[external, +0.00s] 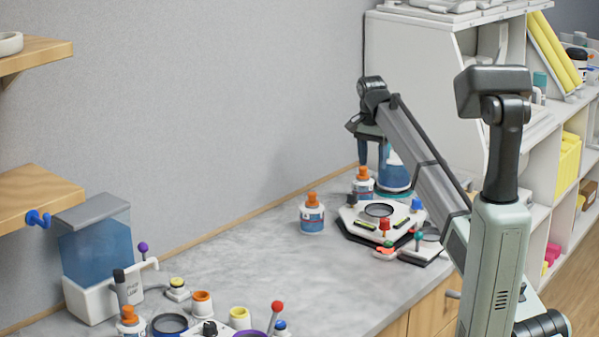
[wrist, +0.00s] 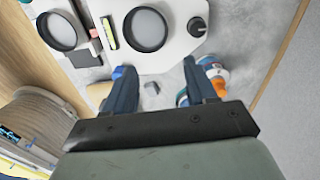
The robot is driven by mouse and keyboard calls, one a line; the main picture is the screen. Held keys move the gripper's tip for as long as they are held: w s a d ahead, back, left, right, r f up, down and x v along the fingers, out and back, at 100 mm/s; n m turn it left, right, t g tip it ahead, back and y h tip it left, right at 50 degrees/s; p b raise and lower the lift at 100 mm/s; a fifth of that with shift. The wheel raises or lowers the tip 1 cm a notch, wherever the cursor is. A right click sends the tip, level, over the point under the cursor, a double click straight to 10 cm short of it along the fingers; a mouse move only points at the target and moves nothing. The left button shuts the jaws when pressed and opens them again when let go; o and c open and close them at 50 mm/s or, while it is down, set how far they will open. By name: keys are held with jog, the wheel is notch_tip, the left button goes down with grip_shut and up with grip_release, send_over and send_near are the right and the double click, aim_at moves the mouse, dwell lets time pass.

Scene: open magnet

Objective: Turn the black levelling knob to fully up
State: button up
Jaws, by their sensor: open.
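The black levelling knob (external: 351,199) stands on a corner of the white levelling plate (external: 352,217), on the side toward the wall. In the wrist view the knob (wrist: 197,27) shows from above with a pale mark on its top, beyond the fingertips and to the right. My gripper (external: 372,160) points down at the back of the counter, above and behind the plate. In the wrist view my gripper (wrist: 155,70) is open, its two dark fingers apart and not touching the knob. A small grey piece (wrist: 151,88) shows between them, on the surface below.
The plate also carries a red knob (external: 384,224), a blue knob (external: 416,205) and a round dark-rimmed disc (external: 379,210). Orange-capped bottles (external: 312,215) (external: 362,183) stand near it. A white cabinet (external: 425,80) rises behind. The middle counter (external: 250,255) is clear.

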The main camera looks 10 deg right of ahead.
send_near(353, 194)
jog(key=shift+y, duration=0.4)
jog(key=f, duration=0.9)
jog(key=shift+d, duration=0.2)
grip_shut()
